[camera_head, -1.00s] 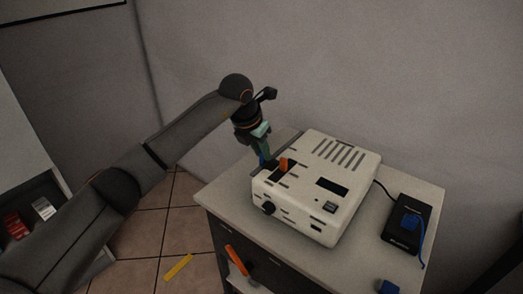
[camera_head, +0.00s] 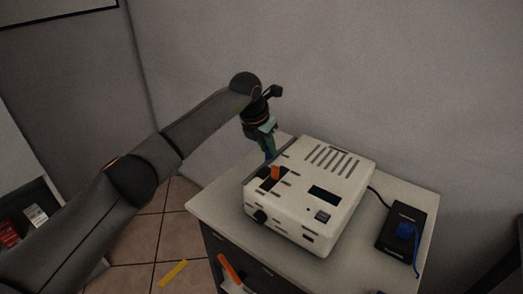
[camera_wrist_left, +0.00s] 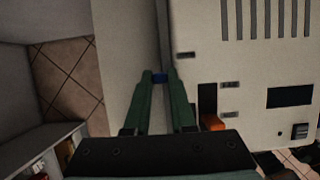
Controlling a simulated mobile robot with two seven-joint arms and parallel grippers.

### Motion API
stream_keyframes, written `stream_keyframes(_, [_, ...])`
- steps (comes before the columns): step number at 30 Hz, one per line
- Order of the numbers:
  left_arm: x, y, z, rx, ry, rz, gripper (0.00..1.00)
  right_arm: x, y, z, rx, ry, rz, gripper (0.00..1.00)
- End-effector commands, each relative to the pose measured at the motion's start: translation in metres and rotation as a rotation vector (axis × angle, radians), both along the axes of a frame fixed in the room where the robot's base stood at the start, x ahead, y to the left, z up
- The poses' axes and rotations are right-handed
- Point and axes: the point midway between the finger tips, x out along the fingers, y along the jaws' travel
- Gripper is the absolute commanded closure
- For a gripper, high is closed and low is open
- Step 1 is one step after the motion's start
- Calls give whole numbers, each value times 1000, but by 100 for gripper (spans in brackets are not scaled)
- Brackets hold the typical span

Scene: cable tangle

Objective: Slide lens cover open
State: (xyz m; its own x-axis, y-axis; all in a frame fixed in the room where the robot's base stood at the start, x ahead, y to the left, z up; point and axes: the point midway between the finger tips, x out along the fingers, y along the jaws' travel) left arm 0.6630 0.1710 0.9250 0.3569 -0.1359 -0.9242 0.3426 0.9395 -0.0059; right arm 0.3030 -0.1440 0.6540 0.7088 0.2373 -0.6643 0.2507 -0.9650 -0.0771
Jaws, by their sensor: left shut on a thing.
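The white projector-like box (camera_head: 335,178) stands on a pale cabinet top; its side also shows in the left wrist view (camera_wrist_left: 265,65). A thin grey strip (camera_head: 285,151), perhaps the lens cover, runs along its left side. My left gripper (camera_head: 269,156) is beside this side, pointing down. Whether the blue piece is joined to the strip is hard to tell. My right gripper is out of view.
A black device (camera_head: 403,236) with a blue part and cable lies right of the box. Yellow (camera_head: 173,273) and orange (camera_head: 230,268) strips are near the front.

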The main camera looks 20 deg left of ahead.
Motion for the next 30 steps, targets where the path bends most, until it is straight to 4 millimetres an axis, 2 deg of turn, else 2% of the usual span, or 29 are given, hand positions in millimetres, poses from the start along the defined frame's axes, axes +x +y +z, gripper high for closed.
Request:
stream_keyframes(12, [26, -12, -1, 1, 2, -1, 100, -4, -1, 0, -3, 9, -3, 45])
stream_keyframes(26, [31, -13, 1, 3, -10, -2, 100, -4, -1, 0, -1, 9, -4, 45])
stream_keyframes(27, [31, -13, 1, 3, -9, -2, 73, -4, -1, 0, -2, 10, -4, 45])
stream_keyframes(30, [31, -12, 1, 3, -8, -1, 62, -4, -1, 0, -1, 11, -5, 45])
